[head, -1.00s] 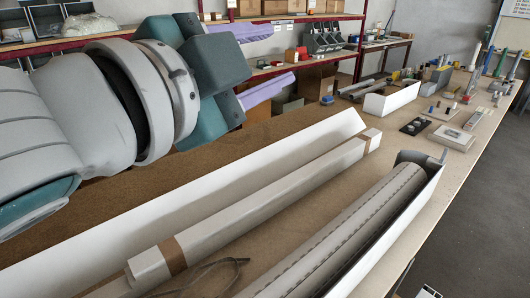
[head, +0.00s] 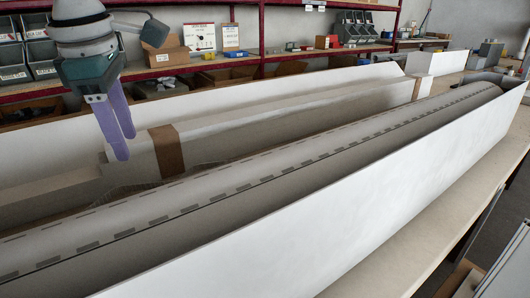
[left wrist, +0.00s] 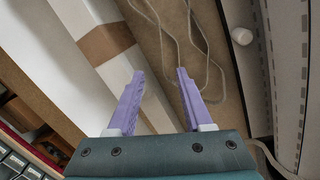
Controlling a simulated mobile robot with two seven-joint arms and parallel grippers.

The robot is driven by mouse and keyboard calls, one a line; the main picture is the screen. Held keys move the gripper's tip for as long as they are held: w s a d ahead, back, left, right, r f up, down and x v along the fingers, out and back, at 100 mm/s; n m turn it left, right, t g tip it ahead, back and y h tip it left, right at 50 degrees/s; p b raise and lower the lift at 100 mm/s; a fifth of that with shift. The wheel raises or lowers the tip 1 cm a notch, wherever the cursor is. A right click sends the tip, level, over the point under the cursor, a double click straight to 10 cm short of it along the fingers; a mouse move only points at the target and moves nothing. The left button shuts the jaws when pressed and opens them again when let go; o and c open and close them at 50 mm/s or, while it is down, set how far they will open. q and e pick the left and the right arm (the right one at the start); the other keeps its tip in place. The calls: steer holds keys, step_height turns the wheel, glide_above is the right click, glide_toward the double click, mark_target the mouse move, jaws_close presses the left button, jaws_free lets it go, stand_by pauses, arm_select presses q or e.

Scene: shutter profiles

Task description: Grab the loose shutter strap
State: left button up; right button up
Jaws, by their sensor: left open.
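The loose shutter strap (left wrist: 196,45) is a thin, pale cord lying in loops on the brown surface in the left wrist view. In the head view only a small grey part of the strap (head: 128,190) shows, between the boxed profile and the shutter roll; the rest is hidden. My left gripper (head: 122,146) points down at the left, near the taped end of the long box. In the left wrist view the same gripper (left wrist: 160,73) has its purple fingers apart with nothing between them, and the strap lies beyond the fingertips. My right gripper is not in view.
The grey slatted shutter roll (head: 330,150) lies lengthwise beside the strap, behind a tall white profile (head: 390,170). A long pale box with a brown tape band (head: 167,152) lies on the other side. A small white round piece (left wrist: 242,36) sits near the roll.

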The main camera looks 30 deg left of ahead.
arm_select(q)
glide_above(134, 185)
steer(key=f, duration=0.4)
steer(key=shift+s+d+f, duration=0.1)
steer(key=shift+d+f, duration=0.05)
steer(key=shift+d, duration=0.25)
steer(key=x, duration=0.3)
steer(key=s+x, duration=0.1)
steer(key=x, duration=0.1)
steer(key=shift+w+f, duration=0.1)
steer(key=shift+f, duration=0.2)
jaws_close()
